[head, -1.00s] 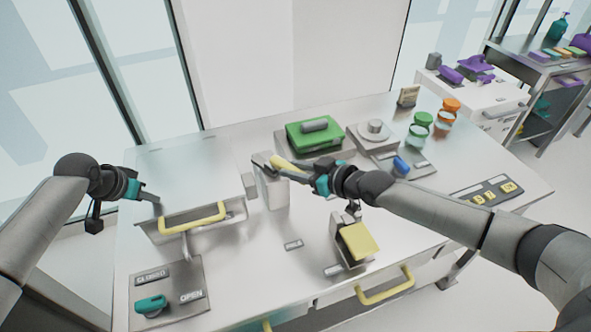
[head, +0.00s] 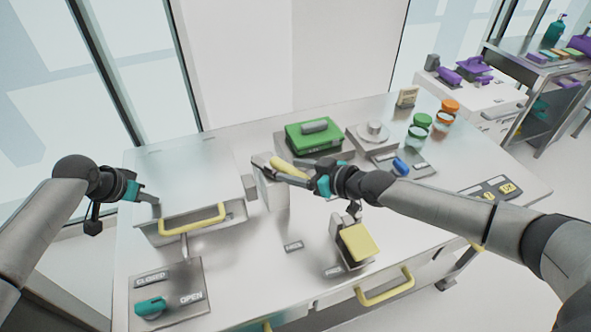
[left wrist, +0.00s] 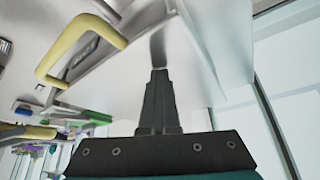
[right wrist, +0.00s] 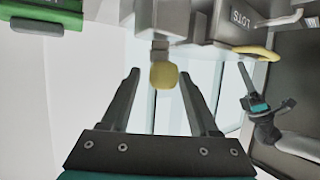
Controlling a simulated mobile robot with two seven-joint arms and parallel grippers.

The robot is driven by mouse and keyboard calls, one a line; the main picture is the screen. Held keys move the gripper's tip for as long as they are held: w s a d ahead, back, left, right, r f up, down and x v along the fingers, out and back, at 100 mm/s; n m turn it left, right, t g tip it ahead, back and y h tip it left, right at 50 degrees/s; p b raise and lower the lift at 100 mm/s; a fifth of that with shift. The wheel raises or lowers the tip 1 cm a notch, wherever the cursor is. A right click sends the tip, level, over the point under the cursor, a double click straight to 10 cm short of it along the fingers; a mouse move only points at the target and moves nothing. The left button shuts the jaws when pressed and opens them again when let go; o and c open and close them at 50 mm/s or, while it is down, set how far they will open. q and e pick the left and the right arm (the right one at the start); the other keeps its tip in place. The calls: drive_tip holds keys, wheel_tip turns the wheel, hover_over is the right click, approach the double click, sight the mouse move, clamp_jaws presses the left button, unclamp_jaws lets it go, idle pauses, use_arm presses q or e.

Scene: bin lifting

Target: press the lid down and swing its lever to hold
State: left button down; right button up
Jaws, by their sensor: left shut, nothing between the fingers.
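The metal lid (head: 185,175) lies flat over the bin at the left of the bench, with a yellow handle (head: 193,220) at its front; the handle also shows in the left wrist view (left wrist: 82,42). My left gripper (head: 154,199) is shut and empty, its tips at the lid's left front edge; whether they touch cannot be told. The lever with a yellow grip (head: 289,167) stands by a block (head: 272,186) right of the lid. My right gripper (right wrist: 163,88) is open, its fingers on either side of the lever's yellow end (right wrist: 163,75), apart from it.
A teal knob (head: 151,306) sits on a plate marked CLOSED and OPEN at the front left. A green case (head: 314,136) stands behind my right gripper. A yellow-topped stand (head: 358,242) is in front of it. Jars (head: 422,122) stand at the back right. The bench's middle front is mostly clear.

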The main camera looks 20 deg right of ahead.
drive_tip(key=shift+d, duration=0.1)
drive_tip(key=shift+s+d, duration=0.25)
drive_tip(key=shift+s, duration=0.15)
drive_tip(key=v, duration=1.1)
drive_tip(key=shift+r, duration=0.2)
drive_tip(key=shift+c, duration=0.4)
